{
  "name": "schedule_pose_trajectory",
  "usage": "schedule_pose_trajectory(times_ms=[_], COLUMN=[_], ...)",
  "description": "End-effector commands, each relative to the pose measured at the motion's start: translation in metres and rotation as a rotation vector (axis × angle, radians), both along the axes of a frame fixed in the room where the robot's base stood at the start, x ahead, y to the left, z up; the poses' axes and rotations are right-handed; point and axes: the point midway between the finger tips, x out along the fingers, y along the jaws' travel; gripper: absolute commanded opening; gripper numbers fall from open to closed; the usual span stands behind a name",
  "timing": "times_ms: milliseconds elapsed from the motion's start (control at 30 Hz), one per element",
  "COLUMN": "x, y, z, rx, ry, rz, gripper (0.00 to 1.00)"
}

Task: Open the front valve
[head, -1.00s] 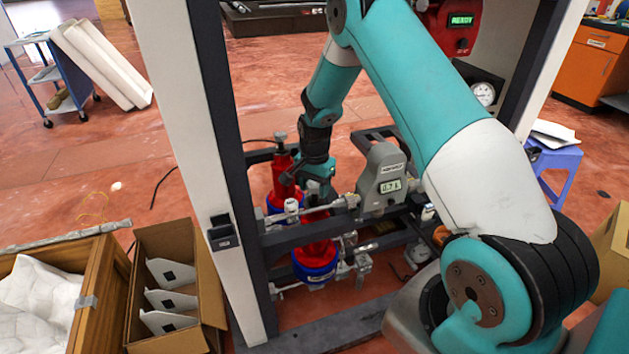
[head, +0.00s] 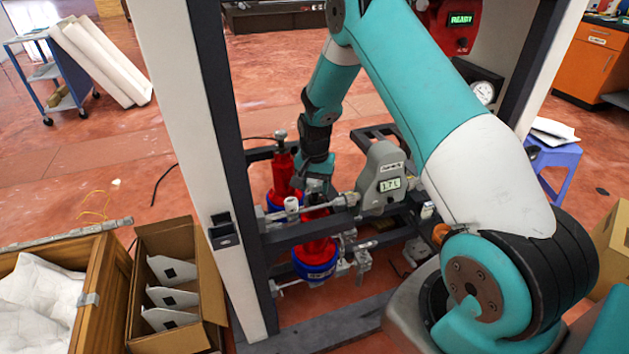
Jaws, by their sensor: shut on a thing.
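The front red cylinder (head: 316,248) with a blue base stands low inside the frame. Its valve, at the top, is mostly hidden behind my gripper and the pipe. My gripper (head: 318,197) points down over this cylinder top and is shut on the front valve; the fingers are small and partly hidden. The rear red cylinder (head: 283,172) stands behind and to the left, with its own valve (head: 281,139) on top, apart from my gripper. A grey flow meter (head: 381,178) to the right of my gripper reads about 1.7 L.
A dark-edged white post (head: 180,120) stands left of the cylinders, and dark rails (head: 290,238) cross in front. A red unit (head: 449,25) shows READY above a round gauge (head: 483,93). An open cardboard box (head: 208,290) stands at the lower left.

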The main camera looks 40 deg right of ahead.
Motion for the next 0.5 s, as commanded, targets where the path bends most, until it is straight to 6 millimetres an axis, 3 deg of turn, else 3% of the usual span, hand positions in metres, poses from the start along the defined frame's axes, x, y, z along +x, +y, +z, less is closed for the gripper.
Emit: schedule_pose_trajectory(times_ms=[267,500], x=[0.0008,0.0009], y=[0.0003,0.0003], z=[0.0014,0.0006], rx=[0.001,0.0], ry=[-0.002,-0.003], rz=[0.271,0.297], gripper=[0.23,0.23])
